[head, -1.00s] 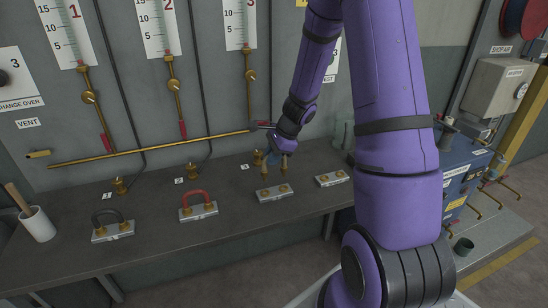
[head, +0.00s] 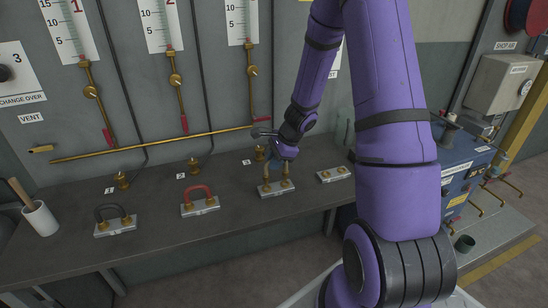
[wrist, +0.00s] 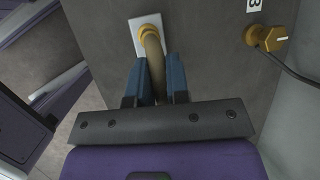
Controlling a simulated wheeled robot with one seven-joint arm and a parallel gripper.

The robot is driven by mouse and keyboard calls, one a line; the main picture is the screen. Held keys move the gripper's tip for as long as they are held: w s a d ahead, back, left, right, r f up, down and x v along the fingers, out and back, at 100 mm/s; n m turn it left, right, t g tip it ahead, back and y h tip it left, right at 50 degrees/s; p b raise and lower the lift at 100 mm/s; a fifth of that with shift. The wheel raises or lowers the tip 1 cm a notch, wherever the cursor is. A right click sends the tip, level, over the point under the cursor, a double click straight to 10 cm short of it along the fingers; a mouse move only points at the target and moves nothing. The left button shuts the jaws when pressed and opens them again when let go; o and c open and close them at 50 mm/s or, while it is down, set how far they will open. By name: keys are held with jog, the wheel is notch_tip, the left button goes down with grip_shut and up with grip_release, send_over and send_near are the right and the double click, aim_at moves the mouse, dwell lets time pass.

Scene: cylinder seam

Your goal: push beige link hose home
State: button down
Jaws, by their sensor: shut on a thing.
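The beige link hose (wrist: 154,62) is gripped between the two blue fingers of my gripper (wrist: 157,82) in the wrist view. Its brass end (wrist: 149,32) meets the pale metal block at the top of that view. In the head view my gripper (head: 276,160) is over the third block (head: 276,189) on the bench, and the hose's legs (head: 285,173) point down at the two brass fittings there. My gripper and arm hide the top of the hose. I cannot tell whether its ends are fully seated.
A black link (head: 111,212) and a red link (head: 197,190) stand on blocks to the left. An empty-looking block (head: 335,174) lies to the right. Brass valve 3 (wrist: 266,39) is close to my gripper. A white cup (head: 40,219) stands at the left end of the bench.

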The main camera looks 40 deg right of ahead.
jog(key=shift+f, duration=1.9)
dwell(1.3)
jog(key=c, duration=1)
grip_release()
jog(key=v, duration=1)
jog(key=shift+s+d+r, duration=0.15)
jog(key=shift+r, duration=0.2)
jog(key=shift+r, duration=0.1)
